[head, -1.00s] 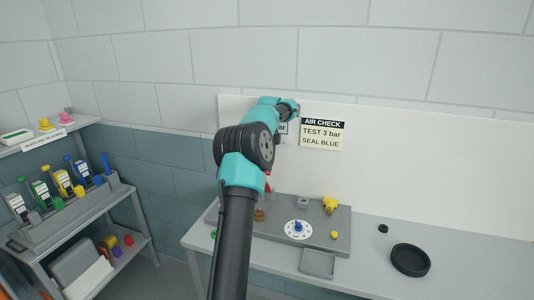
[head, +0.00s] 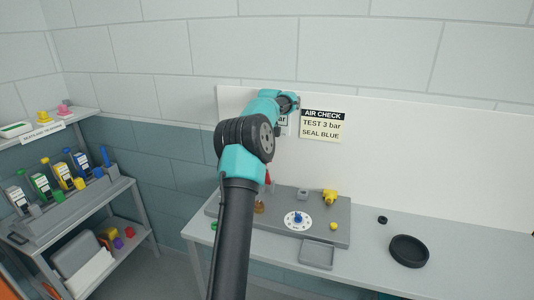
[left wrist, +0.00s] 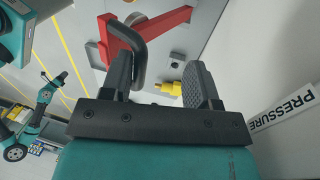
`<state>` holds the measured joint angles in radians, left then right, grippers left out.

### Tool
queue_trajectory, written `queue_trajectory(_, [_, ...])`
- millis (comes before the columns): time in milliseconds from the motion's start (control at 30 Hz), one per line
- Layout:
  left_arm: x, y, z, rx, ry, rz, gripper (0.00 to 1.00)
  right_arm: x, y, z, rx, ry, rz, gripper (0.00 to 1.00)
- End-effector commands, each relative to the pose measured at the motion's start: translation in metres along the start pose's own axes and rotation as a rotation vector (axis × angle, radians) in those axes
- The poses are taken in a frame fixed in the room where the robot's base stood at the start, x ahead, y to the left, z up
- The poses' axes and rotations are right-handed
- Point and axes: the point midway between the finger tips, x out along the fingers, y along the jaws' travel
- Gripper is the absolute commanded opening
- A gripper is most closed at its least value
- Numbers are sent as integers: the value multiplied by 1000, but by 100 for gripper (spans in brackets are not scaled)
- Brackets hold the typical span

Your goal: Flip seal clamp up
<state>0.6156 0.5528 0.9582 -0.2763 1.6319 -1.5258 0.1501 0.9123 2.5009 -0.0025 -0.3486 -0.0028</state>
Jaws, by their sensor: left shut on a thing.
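The red part (left wrist: 165,30), apparently the seal clamp, fills the upper middle of the left wrist view. A dark bent handle (left wrist: 138,48) passes in front of it. My left gripper (left wrist: 158,80) is shut on the clamp, seemingly at this handle; the exact contact is unclear. In the head view my left arm rises over the bench and its far end, by the wall signs, hides the gripper's fingers. Only a small red part (head: 268,178) shows beside the arm there. My right gripper is not in view.
The grey bench fixture (head: 335,238) carries a white dial (head: 297,221) and a yellow fitting (head: 330,196). A black round dish (head: 409,251) lies to the right. The AIR CHECK sign (head: 321,125) is on the wall panel. A rack of coloured items (head: 62,181) stands left. Bench space right is mostly clear.

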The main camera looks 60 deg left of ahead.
Motion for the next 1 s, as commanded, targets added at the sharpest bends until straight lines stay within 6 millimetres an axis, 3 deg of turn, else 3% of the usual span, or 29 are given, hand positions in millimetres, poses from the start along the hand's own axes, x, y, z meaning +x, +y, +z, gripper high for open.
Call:
queue_trajectory(333, [-33, 7, 1, -1, -1, -8, 38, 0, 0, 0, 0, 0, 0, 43])
queue_trajectory(667, [-30, 25, -6, 0, 0, -3, 38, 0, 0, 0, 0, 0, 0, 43])
queue_trajectory(1000, [-26, 57, -17, 0, 0, -1, 38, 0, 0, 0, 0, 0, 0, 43])
